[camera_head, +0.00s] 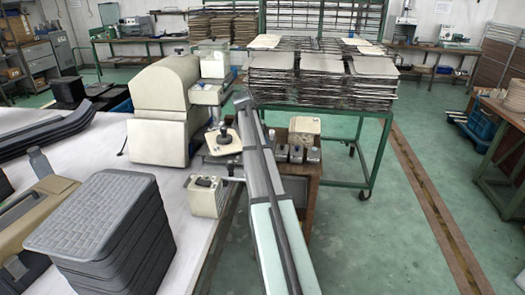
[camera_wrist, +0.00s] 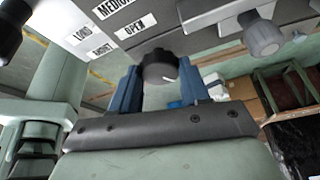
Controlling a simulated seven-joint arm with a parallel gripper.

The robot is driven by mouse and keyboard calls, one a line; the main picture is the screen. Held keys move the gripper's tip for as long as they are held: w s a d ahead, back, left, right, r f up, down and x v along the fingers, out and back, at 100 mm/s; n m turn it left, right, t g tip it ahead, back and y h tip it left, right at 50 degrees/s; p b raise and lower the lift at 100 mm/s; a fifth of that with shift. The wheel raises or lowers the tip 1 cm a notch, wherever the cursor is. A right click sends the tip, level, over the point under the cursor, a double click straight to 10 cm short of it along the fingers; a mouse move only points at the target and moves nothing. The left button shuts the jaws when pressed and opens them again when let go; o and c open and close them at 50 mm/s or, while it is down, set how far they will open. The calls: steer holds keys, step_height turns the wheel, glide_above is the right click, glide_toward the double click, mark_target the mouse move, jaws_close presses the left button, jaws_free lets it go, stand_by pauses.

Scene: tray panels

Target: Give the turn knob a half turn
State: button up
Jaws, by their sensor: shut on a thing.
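The turn knob (camera_wrist: 158,66) is a dark round knob with a short white mark on its face, at the upper middle of the wrist view. It sits at the lower edge of a grey panel (camera_wrist: 182,40). My gripper (camera_wrist: 160,73) has its two blue fingers on either side of the knob and is shut on it. In the head view my arm crosses the middle, and I cannot make out the fingers or the held knob there.
In the wrist view a grey round knob (camera_wrist: 263,37) stands right of the held one, and a dark knob (camera_wrist: 9,30) is at the upper left corner. In the head view a stack of grey trays (camera_head: 100,215) stands left of my arm. Green floor (camera_head: 380,240) is open at right.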

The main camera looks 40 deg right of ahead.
steer(key=shift+m, duration=0.6)
steer(key=o, duration=1.1)
steer(key=shift+c, duration=0.2)
